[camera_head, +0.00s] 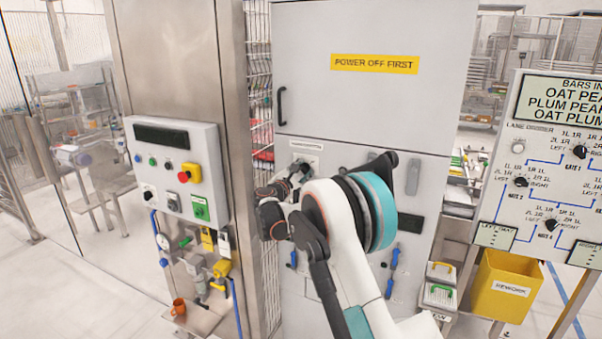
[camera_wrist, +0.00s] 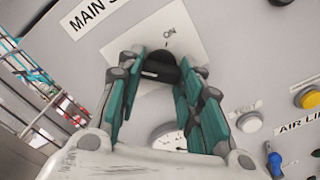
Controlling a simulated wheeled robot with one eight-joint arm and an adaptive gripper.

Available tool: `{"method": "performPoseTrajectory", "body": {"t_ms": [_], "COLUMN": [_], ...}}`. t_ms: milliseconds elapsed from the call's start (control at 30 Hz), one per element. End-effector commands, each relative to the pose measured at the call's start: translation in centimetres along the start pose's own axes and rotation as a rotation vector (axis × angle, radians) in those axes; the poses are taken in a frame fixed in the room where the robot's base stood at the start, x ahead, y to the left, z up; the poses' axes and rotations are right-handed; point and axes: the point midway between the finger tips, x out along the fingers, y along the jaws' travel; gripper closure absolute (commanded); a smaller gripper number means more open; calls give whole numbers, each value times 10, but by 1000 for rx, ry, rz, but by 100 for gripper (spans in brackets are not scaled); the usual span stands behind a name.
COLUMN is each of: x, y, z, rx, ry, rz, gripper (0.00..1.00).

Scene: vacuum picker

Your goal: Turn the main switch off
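The main switch is a black knob (camera_wrist: 160,70) on a pale square plate, with an "ON" mark just above it in the wrist view. A label starting "MAIN" (camera_wrist: 92,14) is at its upper left. My gripper (camera_wrist: 163,72) is at the knob, with one teal-padded finger on each side of it. The fingers stand apart; whether the pads touch the knob cannot be told.
A round gauge (camera_wrist: 170,138), a white button (camera_wrist: 249,122), a yellow button (camera_wrist: 307,97) and a blue valve handle (camera_wrist: 275,163) are on the same panel. A control box (camera_head: 180,170) with a red button is at left. A yellow rework bin (camera_head: 505,285) stands at right.

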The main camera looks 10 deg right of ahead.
Motion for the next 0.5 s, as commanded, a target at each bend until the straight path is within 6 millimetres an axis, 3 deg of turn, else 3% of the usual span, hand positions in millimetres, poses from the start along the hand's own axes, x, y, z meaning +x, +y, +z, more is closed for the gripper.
{"method": "performPoseTrajectory", "body": {"t_ms": [33, 67, 500], "x": [-1, -1, -6], "y": [-1, -1, 0], "z": [-2, -1, -1], "rx": [1, 1, 1], "ry": [1, 1, 1], "rz": [-1, -1, 1], "gripper": [54, 47, 47]}}
